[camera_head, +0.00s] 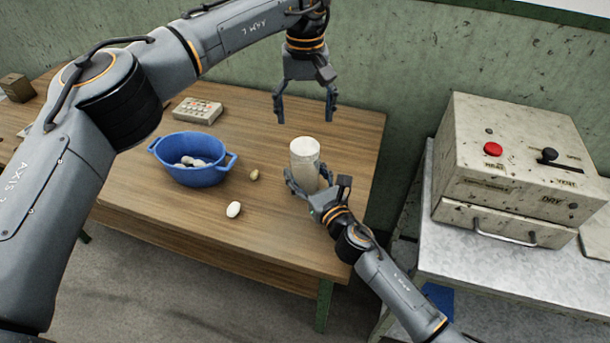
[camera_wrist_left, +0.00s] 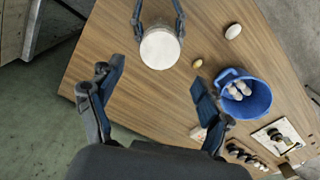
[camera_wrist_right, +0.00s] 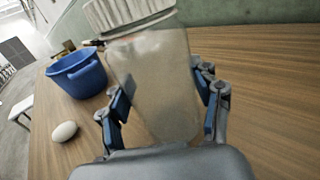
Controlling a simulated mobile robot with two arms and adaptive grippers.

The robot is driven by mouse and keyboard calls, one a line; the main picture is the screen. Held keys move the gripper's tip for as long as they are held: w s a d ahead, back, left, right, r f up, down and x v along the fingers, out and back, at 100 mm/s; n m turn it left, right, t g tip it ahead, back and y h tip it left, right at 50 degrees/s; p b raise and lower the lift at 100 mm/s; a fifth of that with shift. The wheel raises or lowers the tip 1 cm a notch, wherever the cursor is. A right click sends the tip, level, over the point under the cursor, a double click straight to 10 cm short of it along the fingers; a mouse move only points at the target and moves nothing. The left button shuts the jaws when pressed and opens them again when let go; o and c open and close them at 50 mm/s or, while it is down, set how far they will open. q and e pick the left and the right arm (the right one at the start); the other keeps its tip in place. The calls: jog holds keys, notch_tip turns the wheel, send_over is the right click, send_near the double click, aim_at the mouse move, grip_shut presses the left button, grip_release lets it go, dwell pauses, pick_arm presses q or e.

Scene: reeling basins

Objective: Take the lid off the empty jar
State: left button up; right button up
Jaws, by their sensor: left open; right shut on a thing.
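The jar (camera_head: 305,172) stands upright on the wooden table near its right end, clear-walled with nothing visible inside. Its pale ribbed lid (camera_head: 304,147) is on top; the lid also shows in the left wrist view (camera_wrist_left: 160,48) from above and in the right wrist view (camera_wrist_right: 128,12). My right gripper (camera_head: 308,184) is shut on the jar's body, its fingers on either side of the glass in the right wrist view (camera_wrist_right: 160,100). My left gripper (camera_head: 305,106) is open and empty, pointing down above the lid and apart from it.
A blue basin (camera_head: 190,176) holding several pale cocoons stands left of the jar. A white egg-shaped cocoon (camera_head: 233,209) and a tan one (camera_head: 253,174) lie between. A keypad-like box (camera_head: 196,110) lies behind. A worn machine (camera_head: 520,170) stands on the right bench.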

aim_at(305, 146)
pick_arm(q)
jog(key=m, duration=0.4)
jog(key=shift+f, duration=0.1)
pick_arm(e)
grip_shut()
pick_arm(q)
jog(key=shift+m, duration=0.3)
jog(key=shift+f, duration=3.9)
